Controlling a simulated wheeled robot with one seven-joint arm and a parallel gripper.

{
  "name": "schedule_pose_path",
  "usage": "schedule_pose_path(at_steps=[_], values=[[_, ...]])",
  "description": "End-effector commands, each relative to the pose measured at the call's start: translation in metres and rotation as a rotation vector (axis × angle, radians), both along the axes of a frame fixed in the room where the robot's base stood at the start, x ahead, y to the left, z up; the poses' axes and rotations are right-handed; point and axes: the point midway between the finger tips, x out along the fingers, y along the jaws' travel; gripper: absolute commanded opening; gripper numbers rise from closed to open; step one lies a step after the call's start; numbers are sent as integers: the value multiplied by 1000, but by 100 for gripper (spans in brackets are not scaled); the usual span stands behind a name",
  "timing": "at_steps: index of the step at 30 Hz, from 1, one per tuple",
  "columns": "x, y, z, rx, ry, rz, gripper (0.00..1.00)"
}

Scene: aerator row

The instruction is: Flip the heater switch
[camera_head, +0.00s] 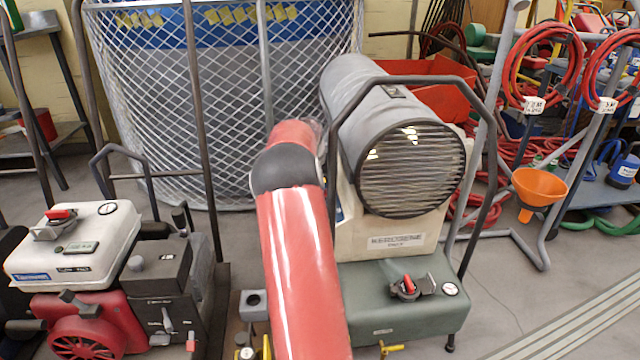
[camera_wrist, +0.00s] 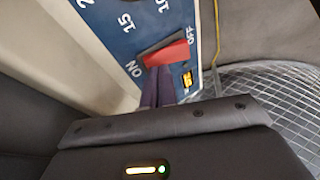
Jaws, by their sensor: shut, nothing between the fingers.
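The heater is a grey barrel-shaped kerosene heater (camera_head: 405,165) on a green tank, with a round grille facing the head camera. In the wrist view its blue control panel (camera_wrist: 112,45) carries dial numbers and a red switch (camera_wrist: 168,54) lying between the marks ON and OFF. My gripper (camera_wrist: 158,72) is shut and empty, its dark fingertips at the switch's lower edge, nearer the ON mark. I cannot tell whether they touch it. In the head view my red arm reaches to the heater's left side, and the gripper and switch are hidden.
A small orange display (camera_wrist: 187,79) sits beside the switch. A dark tube frame (camera_head: 468,90) surrounds the heater. A wire-mesh cage (camera_head: 160,110) stands behind, a red and white engine unit (camera_head: 75,260) at left. Hose racks (camera_head: 545,70) and an orange funnel (camera_head: 540,187) are at right.

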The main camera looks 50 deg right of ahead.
Motion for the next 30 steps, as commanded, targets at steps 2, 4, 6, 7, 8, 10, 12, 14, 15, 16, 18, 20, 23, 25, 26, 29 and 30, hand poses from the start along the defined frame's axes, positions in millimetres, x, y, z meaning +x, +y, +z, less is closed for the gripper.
schedule_pose_path(at_steps=[2, 4, 6, 7, 8, 10, 12, 14, 15, 16, 18, 20, 23, 25, 26, 29, 30], values=[[3, 3, 0, 0, 1, 2, 0], [5, 6, 0, 1, 1, 1, 0], [7, 8, -1, 1, 1, 0, 0], [7, 9, -1, 1, 1, 0, 0], [8, 9, -1, 1, 1, 0, 0], [8, 10, -1, 1, 0, -1, 0], [8, 10, -1, -1, 0, -1, 0], [8, 10, -1, -1, 0, -1, 0], [8, 10, -1, -1, 0, -1, 0], [8, 10, -1, -1, 0, -1, 0], [8, 10, 0, 0, 0, 0, 0], [8, 11, 3, -1, -1, 0, 0], [7, 16, 17, -3, -3, 1, 0], [6, 20, 28, -2, -2, 1, 0], [5, 21, 33, -2, -2, 1, 0], [3, 27, 49, -1, -1, 0, 0], [2, 29, 55, -1, -2, -1, 0]])
